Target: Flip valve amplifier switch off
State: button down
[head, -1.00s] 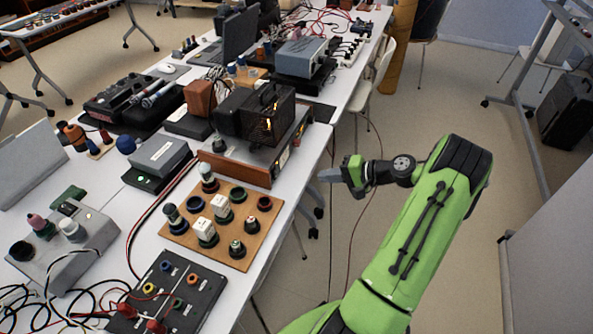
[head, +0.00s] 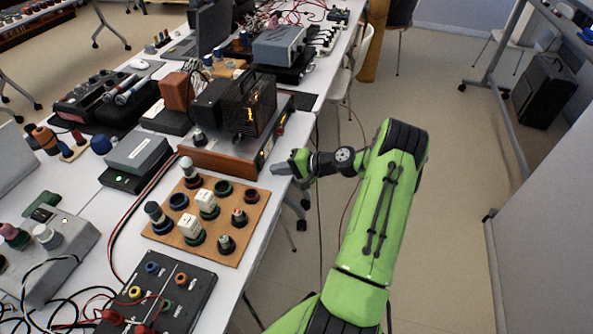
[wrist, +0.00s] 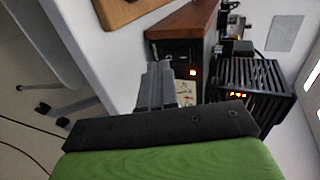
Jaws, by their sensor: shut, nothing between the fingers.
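My gripper (head: 278,170) is shut and empty, just off the amplifier's front near the table edge. In the wrist view the shut fingers (wrist: 158,75) point at the panel and hide part of it. I cannot make out the switch's position, nor whether the fingertips touch the panel.
A wooden board (head: 248,215) with several round sockets lies in front of the amplifier. A grey box (head: 140,152) and a dark panel with colored terminals (head: 165,290) stand to the left. Free floor lies right of the table.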

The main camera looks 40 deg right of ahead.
aim_at(261, 168)
jog(key=shift+w+a+f, duration=0.1)
jog(key=shift+w+a, duration=0.25)
jog(key=shift+w, duration=0.25)
jog(key=shift+w+a, duration=0.3)
jog(key=shift+w, duration=0.25)
jog(key=shift+f, duration=0.1)
jog(key=shift+w+a+f+t+b, duration=0.2)
jog(key=shift+f+t+b, duration=0.25)
jog(key=shift+b, duration=0.65)
jog(key=shift+r+y, duration=0.3)
jog(key=shift+r, duration=0.1)
